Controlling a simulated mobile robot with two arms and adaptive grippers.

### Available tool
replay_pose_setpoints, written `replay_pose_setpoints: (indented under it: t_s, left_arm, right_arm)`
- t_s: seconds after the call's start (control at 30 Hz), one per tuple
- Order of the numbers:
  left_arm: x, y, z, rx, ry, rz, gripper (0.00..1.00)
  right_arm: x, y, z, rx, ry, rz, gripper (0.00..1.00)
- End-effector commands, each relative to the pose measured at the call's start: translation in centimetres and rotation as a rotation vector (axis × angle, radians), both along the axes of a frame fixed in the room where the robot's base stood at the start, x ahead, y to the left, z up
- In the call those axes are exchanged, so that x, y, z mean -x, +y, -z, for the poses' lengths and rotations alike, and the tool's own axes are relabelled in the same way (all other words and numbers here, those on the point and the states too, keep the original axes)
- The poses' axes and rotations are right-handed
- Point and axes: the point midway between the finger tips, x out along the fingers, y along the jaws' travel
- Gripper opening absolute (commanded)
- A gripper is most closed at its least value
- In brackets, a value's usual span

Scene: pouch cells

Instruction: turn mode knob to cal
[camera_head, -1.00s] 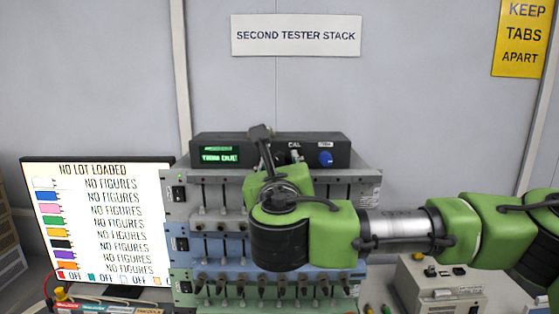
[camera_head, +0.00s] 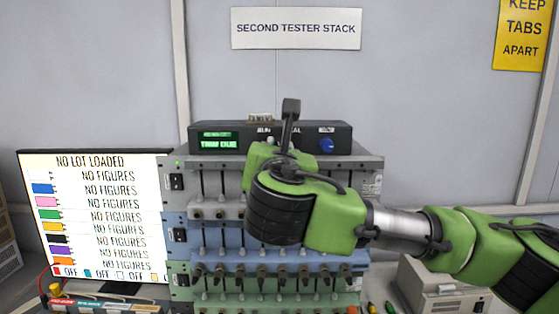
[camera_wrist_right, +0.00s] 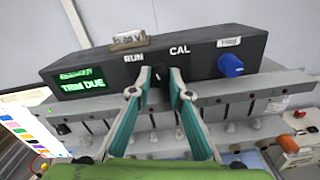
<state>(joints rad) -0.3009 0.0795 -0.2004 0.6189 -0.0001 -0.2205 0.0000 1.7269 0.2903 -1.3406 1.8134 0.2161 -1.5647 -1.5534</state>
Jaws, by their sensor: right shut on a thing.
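The mode knob (camera_wrist_right: 160,76) is a dark knob on the front of a black tester box (camera_head: 220,131), below and between the RUN (camera_wrist_right: 134,58) and CAL (camera_wrist_right: 180,50) labels. My right gripper (camera_wrist_right: 160,80) is shut on the knob, one teal-sided finger on each side. The fingers hide part of the knob, and I cannot tell exactly where it points. The box's green display (camera_wrist_right: 82,82) reads TRIM DUE. My left gripper is not in view.
A blue TRIM knob (camera_wrist_right: 231,66) sits right of CAL, close to the right finger. A small tag (camera_wrist_right: 129,41) stands on the box's top. Tester units with rows of levers (camera_head: 215,228) lie below. A monitor (camera_head: 95,215) stands at left, a grey box (camera_head: 440,285) at lower right.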

Motion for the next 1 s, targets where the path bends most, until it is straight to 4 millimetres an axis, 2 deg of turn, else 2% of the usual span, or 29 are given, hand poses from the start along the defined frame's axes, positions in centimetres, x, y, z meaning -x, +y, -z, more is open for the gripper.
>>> replay_pose_setpoints:
  t_s: [0.33,0.37,0.4,0.77,0.87,1.0]
  left_arm:
    - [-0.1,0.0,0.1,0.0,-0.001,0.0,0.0]
    - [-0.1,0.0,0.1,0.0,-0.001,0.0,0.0]
    - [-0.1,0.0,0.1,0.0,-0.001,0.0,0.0]
    - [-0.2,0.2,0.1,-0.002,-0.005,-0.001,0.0]
    - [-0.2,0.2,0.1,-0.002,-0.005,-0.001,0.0]
    - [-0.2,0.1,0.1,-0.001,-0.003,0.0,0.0]
  right_arm:
    - [0.0,0.0,0.0,-0.026,0.002,0.0,0.0]
    - [0.0,0.0,0.0,-0.026,0.002,0.0,0.25]
    - [0.0,0.0,0.0,-0.025,0.002,0.0,0.34]
    - [0.1,0.0,0.0,-0.024,0.001,0.0,0.34]
    - [0.9,0.1,0.0,-0.024,0.001,-0.001,0.34]
    - [3.3,0.1,0.0,-0.024,0.0,-0.005,0.34]
